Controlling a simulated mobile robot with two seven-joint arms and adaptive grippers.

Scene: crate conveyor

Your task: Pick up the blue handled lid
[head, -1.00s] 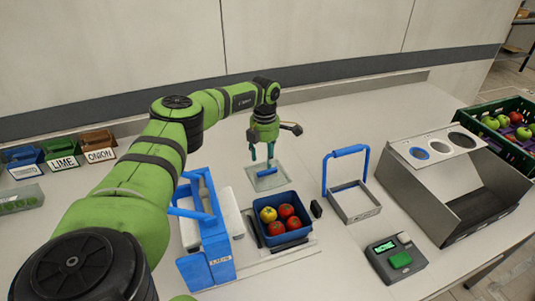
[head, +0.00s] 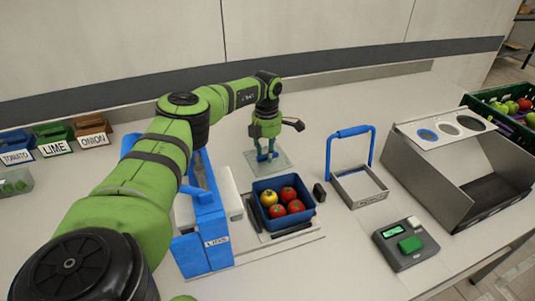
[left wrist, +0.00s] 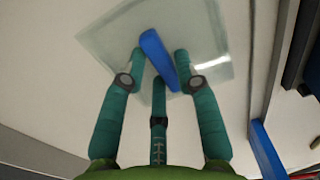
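The lid is a clear, flat square plate (head: 283,158) with a blue bar handle (left wrist: 158,58). It lies on the white table behind the blue crate of tomatoes. The plate also shows in the left wrist view (left wrist: 215,40). My left gripper (head: 267,157) points down over the lid. In the left wrist view its teal fingers (left wrist: 160,62) are apart on both sides of the handle, with a third finger near the handle's lower end. I see no clear grip on the handle. In the head view the fingers partly hide the handle. My right gripper is not in view.
A blue crate (head: 258,187) of tomatoes stands on a scale in front of the lid. A blue-handled frame (head: 336,186) and a grey metal chute (head: 425,172) stand to the right. A blue slicing device (head: 203,232) stands left of the crate. The table behind the lid is clear.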

